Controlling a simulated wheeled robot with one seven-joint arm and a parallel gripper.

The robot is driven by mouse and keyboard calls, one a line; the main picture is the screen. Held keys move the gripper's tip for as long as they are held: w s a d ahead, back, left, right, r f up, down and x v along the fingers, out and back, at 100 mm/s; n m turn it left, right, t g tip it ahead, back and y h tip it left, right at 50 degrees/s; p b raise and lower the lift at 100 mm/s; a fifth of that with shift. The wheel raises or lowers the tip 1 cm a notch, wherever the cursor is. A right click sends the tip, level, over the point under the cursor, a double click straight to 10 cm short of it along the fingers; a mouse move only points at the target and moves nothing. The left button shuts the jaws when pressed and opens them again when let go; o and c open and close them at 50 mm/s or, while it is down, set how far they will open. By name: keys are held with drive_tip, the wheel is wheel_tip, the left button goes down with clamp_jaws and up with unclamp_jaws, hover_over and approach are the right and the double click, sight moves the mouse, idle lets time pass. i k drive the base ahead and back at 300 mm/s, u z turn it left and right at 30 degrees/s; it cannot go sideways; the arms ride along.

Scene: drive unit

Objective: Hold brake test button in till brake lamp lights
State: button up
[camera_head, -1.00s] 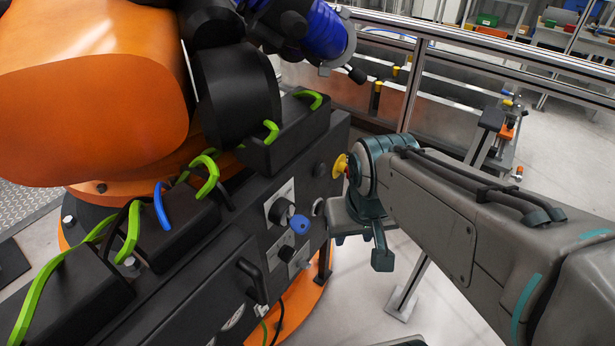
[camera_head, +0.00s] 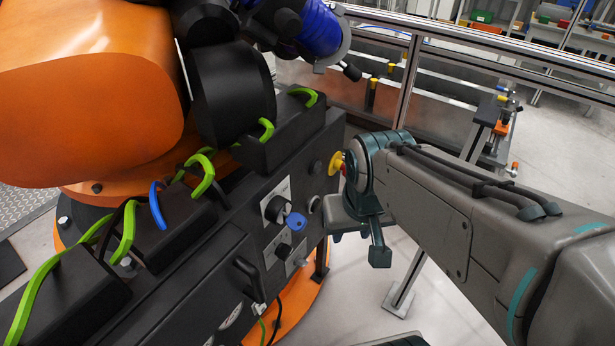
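A black drive unit (camera_head: 230,262) stands under the orange robot arm. Its front panel carries a black rotary switch (camera_head: 274,209) with a blue key tag (camera_head: 296,222), a lower black knob (camera_head: 283,250), a round metal-ringed button (camera_head: 314,204) and a dark round fitting (camera_head: 318,168). A yellow-and-red mushroom button (camera_head: 337,163) sits at the panel's right. I cannot read which is the brake test button or identify a brake lamp. My gripper (camera_head: 358,235) is just right of the ringed button, its grey block close to the panel. Contact and finger opening cannot be told.
Open floor lies at far right.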

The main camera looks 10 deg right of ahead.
sight(316, 205)
drive_tip(key=u, duration=2)
drive_tip(key=k, duration=0.75)
drive_tip(key=z, duration=1.1)
drive_tip(key=i, duration=0.5)
drive_tip(key=z, duration=0.05)
